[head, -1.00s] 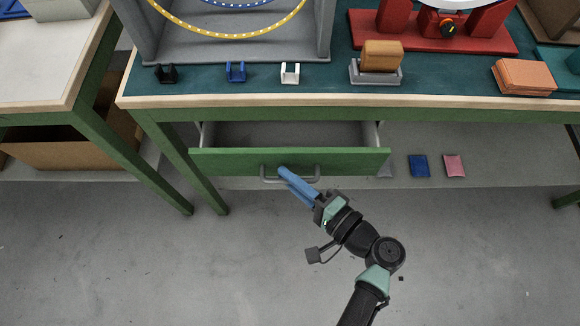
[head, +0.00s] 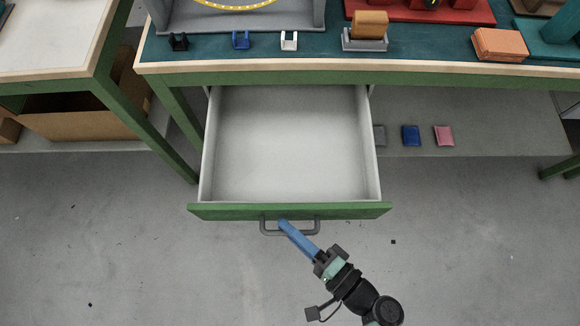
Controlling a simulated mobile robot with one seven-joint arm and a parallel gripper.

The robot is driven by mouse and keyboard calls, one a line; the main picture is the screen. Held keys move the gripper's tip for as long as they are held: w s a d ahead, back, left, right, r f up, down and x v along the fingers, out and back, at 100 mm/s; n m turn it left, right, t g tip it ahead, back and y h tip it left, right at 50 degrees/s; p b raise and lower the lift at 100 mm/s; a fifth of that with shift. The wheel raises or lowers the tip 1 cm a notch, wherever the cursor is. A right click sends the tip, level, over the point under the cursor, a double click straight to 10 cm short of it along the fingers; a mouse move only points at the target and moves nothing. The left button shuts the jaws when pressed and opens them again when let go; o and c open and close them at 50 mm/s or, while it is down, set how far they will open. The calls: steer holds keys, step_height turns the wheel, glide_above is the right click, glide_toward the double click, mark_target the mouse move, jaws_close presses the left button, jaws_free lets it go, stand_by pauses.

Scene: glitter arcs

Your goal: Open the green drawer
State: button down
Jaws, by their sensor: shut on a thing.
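The green drawer (head: 290,211) stands pulled far out from under the workbench. Its pale grey inside (head: 285,140) shows and is empty. A grey bar handle (head: 263,226) sits on its green front. My gripper (head: 284,226), with blue fingers, is at the middle of the handle, coming from the lower right, and is shut on it. The fingers cover part of the handle bar.
Blue (head: 411,135) and pink (head: 444,135) packets lie on the lower shelf at right. A cardboard box (head: 90,115) is at left.

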steer(key=shift+d, duration=0.1)
steer(key=c, duration=1.2)
jaws_free()
steer(key=shift+o, duration=0.2)
steer(key=v, duration=1.3)
